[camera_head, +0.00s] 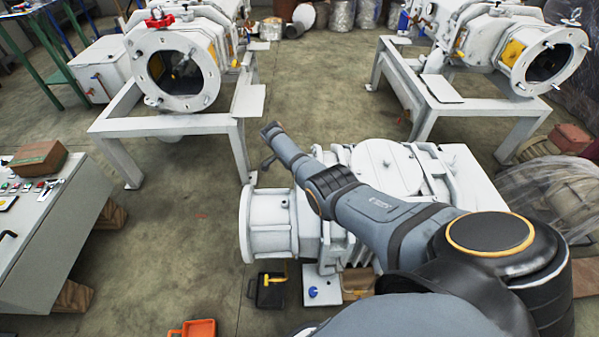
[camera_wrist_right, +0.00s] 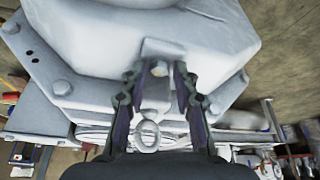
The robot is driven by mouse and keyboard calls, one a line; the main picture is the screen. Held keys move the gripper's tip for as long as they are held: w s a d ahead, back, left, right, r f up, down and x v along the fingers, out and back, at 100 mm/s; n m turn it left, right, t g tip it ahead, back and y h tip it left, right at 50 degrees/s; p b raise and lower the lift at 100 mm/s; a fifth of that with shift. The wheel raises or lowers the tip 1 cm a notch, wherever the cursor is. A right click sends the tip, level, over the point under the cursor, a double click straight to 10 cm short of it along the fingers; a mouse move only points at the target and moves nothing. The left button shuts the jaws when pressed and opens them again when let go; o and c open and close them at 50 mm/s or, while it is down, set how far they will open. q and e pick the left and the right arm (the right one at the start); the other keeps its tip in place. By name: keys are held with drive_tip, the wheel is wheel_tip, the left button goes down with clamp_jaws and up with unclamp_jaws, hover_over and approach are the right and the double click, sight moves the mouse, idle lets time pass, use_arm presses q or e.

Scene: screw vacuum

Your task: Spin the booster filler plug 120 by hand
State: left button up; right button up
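In the right wrist view, a small pale plug-like bolt head (camera_wrist_right: 159,69) sits on a raised block of a white machine housing; I take it for the filler plug. My right gripper (camera_wrist_right: 158,80) is open, with one dark finger on each side of this block. A gap shows between fingers and bolt head, and I see no clear contact. A metal eye ring (camera_wrist_right: 147,136) lies between the fingers, nearer the palm. In the head view my right arm reaches across the white vacuum pump (camera_head: 265,222); the plug cannot be made out there. My left gripper is out of view.
Two white machines on frames, left (camera_head: 178,66) and right (camera_head: 545,62), stand at the back. A control console (camera_head: 50,235) is at the left. A black toolbox (camera_head: 268,290) and orange bin (camera_head: 195,328) lie on the floor. Floor left of the pump is mostly clear.

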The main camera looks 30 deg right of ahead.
drive_tip(key=v, duration=1.2)
